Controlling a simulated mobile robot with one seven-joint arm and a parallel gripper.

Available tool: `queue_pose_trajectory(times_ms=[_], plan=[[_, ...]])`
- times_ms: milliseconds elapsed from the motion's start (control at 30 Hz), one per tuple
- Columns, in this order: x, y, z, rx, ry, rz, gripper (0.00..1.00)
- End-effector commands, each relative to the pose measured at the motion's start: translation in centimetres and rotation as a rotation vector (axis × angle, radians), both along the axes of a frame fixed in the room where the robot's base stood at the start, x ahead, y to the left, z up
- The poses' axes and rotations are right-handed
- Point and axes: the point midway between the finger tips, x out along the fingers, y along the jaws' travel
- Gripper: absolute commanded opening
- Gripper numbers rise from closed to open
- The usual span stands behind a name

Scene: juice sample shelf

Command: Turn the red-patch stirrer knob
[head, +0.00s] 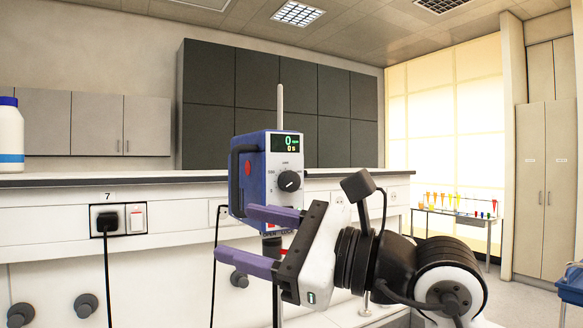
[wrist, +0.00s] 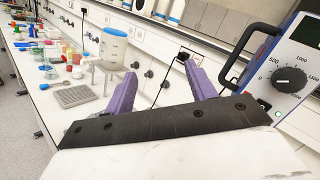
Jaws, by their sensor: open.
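The stirrer (head: 256,190) is a blue box with a light front panel, a lit display and a red patch on its left side. It sits on an upright rod. Its round black knob (head: 289,180) has a pale pointer mark and shows at the right of the wrist view (wrist: 289,80), with dial numbers around it. My gripper (head: 235,233) has two purple fingers, spread apart with nothing between them. It points left, just below and in front of the stirrer, apart from the knob. In the wrist view its fingers (wrist: 160,75) are left of the stirrer.
A white-fronted bench (head: 150,178) runs behind the stirrer, with a plugged socket (head: 108,220) and hanging cables. A white bottle (head: 10,135) stands at far left. The wrist view shows a bench with several jars and a large container (wrist: 113,48).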

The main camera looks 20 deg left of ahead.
Motion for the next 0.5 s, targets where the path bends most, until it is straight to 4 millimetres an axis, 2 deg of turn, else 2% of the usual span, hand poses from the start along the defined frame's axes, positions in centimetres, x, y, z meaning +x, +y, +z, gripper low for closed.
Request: queue_pose_trajectory(times_ms=[33,100,233,300,367,500], plan=[[2.4,-2.3,1.8,-0.043,-0.063,-0.161,0.56],[5.2,-5.2,3.1,-0.1,-0.123,-0.348,0.56],[8.0,-9.4,4.8,-0.17,-0.177,-0.568,0.56],[8.6,-10.5,5.2,-0.186,-0.186,-0.623,0.56],[9.0,-10.7,5.3,-0.194,-0.189,-0.642,0.56],[9.9,-9.5,5.4,-0.194,-0.186,-0.641,0.56]])
